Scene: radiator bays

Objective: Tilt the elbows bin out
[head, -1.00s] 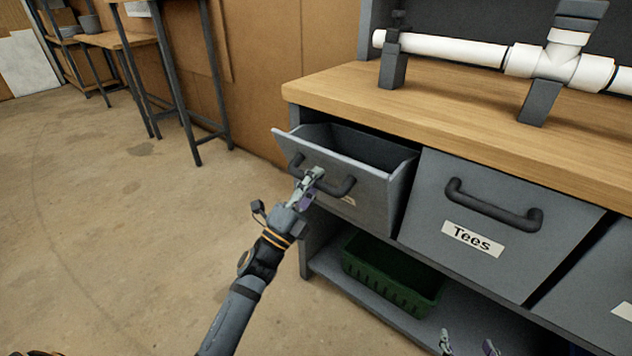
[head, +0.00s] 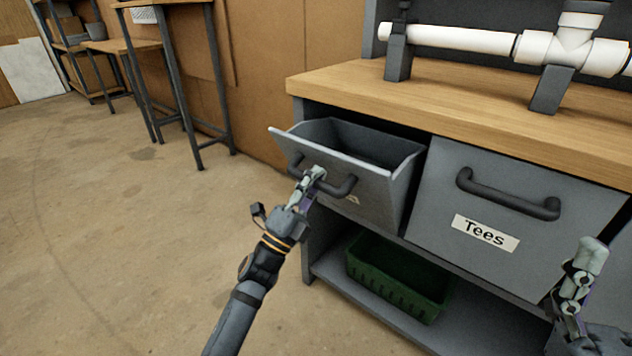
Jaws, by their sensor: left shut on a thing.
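The leftmost grey bin (head: 372,176) under the bench is tilted out, its top leaning forward and its dark inside showing. Its label is mostly hidden behind my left gripper and the handle, so I cannot read it. My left gripper (head: 313,178) is shut on this bin's dark bar handle (head: 343,187), near the middle of the bar. My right gripper (head: 588,262) is at the lower right, in front of the bins and touching nothing visible. One finger shows clearly; its fingers appeared apart in the earlier view.
The Tees bin (head: 440,205) beside it sits closed, with its own bar handle (head: 508,197). A green basket (head: 398,280) stands on the shelf below. A white pipe assembly (head: 460,38) is held above the wooden benchtop (head: 440,98). Floor to the left is clear.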

